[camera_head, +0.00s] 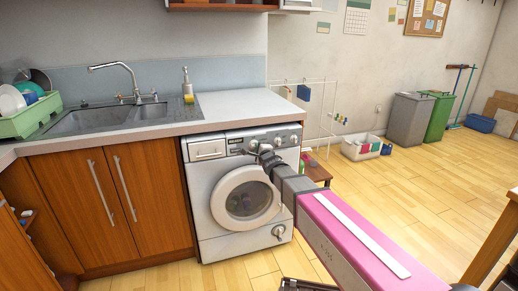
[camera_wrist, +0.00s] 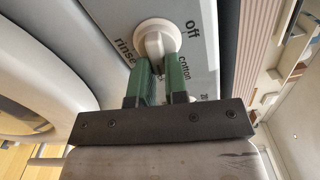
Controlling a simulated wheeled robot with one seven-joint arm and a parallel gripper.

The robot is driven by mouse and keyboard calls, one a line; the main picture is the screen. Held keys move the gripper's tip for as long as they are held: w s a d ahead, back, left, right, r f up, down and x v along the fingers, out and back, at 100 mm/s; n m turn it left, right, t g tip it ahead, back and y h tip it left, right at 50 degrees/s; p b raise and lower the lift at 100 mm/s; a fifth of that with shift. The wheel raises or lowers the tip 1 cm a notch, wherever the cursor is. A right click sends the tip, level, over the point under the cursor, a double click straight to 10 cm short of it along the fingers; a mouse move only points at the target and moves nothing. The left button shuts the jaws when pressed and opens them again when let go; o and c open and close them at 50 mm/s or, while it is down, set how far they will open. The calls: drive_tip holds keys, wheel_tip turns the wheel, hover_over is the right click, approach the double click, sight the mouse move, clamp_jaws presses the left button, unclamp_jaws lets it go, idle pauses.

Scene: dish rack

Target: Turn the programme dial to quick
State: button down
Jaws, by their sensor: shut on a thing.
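The programme dial (camera_wrist: 155,36) is a round cream knob with a raised grip ridge, on the front panel of the white washing machine (camera_head: 212,178). The words "Off", "rinse" and "cotton" are printed around it in the wrist view; I see no "quick" label there. Some lettering at the right is partly hidden by my gripper. My gripper (camera_wrist: 160,70) has its green fingers on both sides of the dial's ridge, shut on it. I cannot tell which label the dial points to. In the head view my gripper (camera_head: 256,149) is at the panel and covers the dial area.
More knobs (camera_head: 293,138) sit to the right on the panel, below the worktop edge (camera_head: 225,117). The round door (camera_head: 245,198) is below and looks shut. A small brown stool (camera_head: 316,171) stands right of the machine. The floor (camera_head: 410,185) further right is mostly clear.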

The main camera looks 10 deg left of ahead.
drive_tip(key=shift+f+m, duration=0.25)
drive_tip(key=shift+m, duration=1.55)
drive_tip(key=shift+s, duration=0.1)
drive_tip(key=c, duration=1.1)
unclamp_jaws()
drive_tip(key=shift+c, duration=0.2)
drive_tip(key=v, duration=1)
drive_tip(key=shift+s, duration=0.35)
drive_tip(key=shift+d, duration=0.15)
